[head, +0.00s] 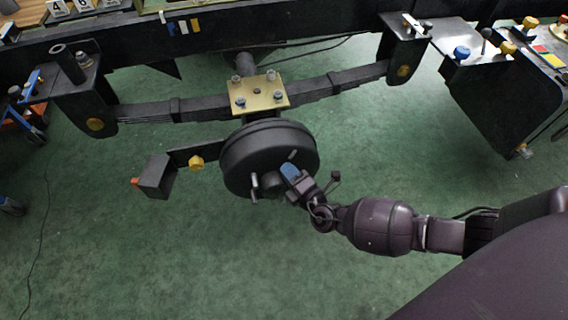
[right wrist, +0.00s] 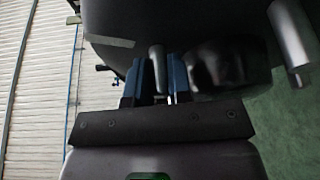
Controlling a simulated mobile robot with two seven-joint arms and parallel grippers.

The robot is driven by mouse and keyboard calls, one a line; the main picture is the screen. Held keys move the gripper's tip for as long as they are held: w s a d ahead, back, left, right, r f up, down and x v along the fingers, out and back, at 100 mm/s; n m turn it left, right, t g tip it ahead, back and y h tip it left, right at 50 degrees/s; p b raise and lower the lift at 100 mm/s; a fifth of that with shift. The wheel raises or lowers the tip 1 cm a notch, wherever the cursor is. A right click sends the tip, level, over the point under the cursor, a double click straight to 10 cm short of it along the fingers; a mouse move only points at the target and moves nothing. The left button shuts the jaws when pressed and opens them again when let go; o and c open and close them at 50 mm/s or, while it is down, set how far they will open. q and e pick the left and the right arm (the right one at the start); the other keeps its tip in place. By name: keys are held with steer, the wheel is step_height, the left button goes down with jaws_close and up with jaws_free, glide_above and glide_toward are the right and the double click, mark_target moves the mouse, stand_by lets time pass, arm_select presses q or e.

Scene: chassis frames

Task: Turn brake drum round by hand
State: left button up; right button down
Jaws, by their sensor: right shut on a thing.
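The brake drum (head: 268,150) is a dark round drum below the leaf spring, in the middle of the head view. Metal studs stick out of its face, one low on the left (head: 254,190) and one at the upper right. My right gripper (head: 290,172) reaches the drum's face from the lower right. In the right wrist view its blue-lined fingers (right wrist: 161,80) are shut on a metal stud (right wrist: 156,60) of the drum. The drum's dark face (right wrist: 180,20) fills the top there, with another stud (right wrist: 290,35) at the right. My left gripper is not in view.
The leaf spring (head: 210,104) and chassis rail (head: 280,30) run above the drum. A brass plate (head: 258,92) with bolts sits over it. A bracket with a dark box (head: 156,176) juts out left. The green floor (head: 200,260) below is mostly clear.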

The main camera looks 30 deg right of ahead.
steer(key=shift+s+d+f+m+t, duration=0.1)
steer(key=shift+d+f+m+t, duration=0.35)
steer(key=shift+m, duration=0.5)
steer(key=shift+s+d+f+m+t, duration=0.15)
steer(key=shift+d+f+m+t, duration=0.2)
steer(key=shift+d+m, duration=0.4)
steer(key=shift+s+d+f+m+t, duration=0.1)
steer(key=shift+d+f+m+t, duration=0.3)
steer(key=shift+m, duration=0.7)
steer(key=shift+f, duration=0.1)
steer(key=c, duration=1.3)
jaws_free()
steer(key=shift+c, duration=0.2)
steer(key=shift+s, duration=0.1)
steer(key=s+f, duration=0.1)
steer(key=s, duration=0.9)
steer(key=shift+s+d+f+p, duration=0.3)
steer(key=shift+d+p, duration=0.1)
steer(key=shift+d, duration=0.05)
